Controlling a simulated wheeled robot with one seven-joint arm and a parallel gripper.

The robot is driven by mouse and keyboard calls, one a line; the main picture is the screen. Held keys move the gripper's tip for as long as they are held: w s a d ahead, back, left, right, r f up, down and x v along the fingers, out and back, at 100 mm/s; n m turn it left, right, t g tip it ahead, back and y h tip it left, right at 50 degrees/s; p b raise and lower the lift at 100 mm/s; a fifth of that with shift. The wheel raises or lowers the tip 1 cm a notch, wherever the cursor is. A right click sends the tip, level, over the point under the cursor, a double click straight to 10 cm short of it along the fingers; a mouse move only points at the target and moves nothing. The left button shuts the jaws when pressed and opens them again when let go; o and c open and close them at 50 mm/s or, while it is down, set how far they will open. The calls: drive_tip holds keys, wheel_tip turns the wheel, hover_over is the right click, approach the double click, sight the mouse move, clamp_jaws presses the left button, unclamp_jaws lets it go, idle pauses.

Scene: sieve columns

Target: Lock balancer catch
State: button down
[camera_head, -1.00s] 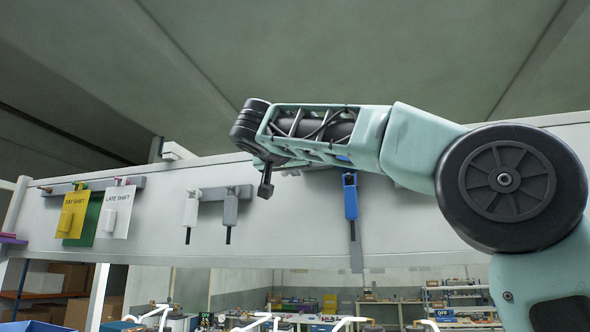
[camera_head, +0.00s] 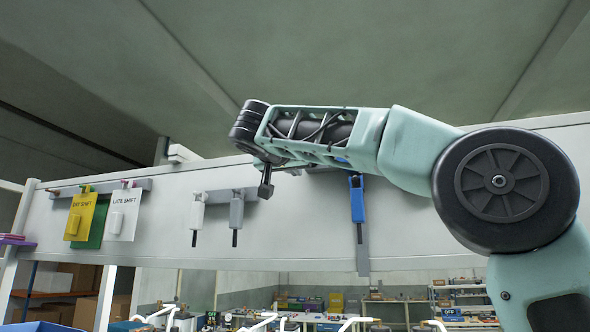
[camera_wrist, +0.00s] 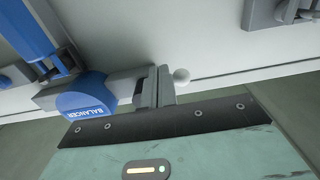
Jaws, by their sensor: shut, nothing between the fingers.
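The blue balancer (camera_wrist: 88,98), marked BALANCER, is at the left of the wrist view on a grey bracket. A small white ball knob (camera_wrist: 181,76) shows right of my gripper's fingers; I cannot tell whether it is the catch. My gripper (camera_wrist: 153,86) is shut and empty, its grey fingers close to the balancer bracket and the knob. I cannot tell whether they touch either. In the head view my arm hides most of the balancer and the gripper's fingers; a blue hanging part (camera_head: 357,200) shows below the arm.
A long pale beam (camera_head: 300,235) runs across behind my arm. White and grey hanging handles (camera_head: 236,212) and yellow and white shift cards (camera_head: 123,216) are on it at left. Workbenches stand below in the background.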

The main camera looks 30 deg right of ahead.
drive_tip(key=shift+r, duration=0.15)
drive_tip(key=shift+v, duration=2.5)
drive_tip(key=shift+w+a+r, duration=0.1)
drive_tip(key=shift+w+r, duration=0.05)
drive_tip(key=shift+w, duration=0.05)
